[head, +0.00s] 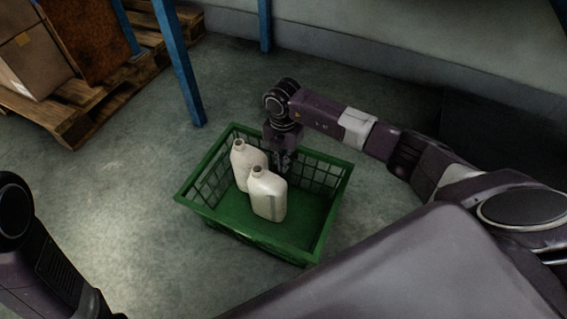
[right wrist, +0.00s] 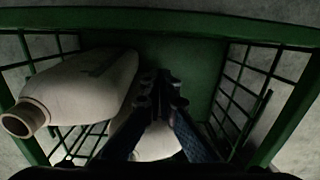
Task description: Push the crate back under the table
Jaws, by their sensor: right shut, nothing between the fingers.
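The green crate (head: 303,258) stands on the floor with two off-white jugs in it. One jug (head: 241,160) is near the crate's left back side and the other (head: 268,197) is near its middle. My right gripper (head: 282,162) points down inside the crate near its back wall, behind the jugs. It is shut and empty. In the right wrist view the shut fingers (right wrist: 160,88) reach down between the crate walls, with a jug (right wrist: 82,92) at left and another partly hidden behind them. Contact with the wall cannot be told. Only blue table legs (head: 179,62) show. My left gripper is out of view.
Another blue leg (head: 265,25) stands farther back, near the wall base. A wooden pallet (head: 68,118) with a cardboard box (head: 28,55) is at the upper left. The floor (head: 130,180) left of the crate is clear.

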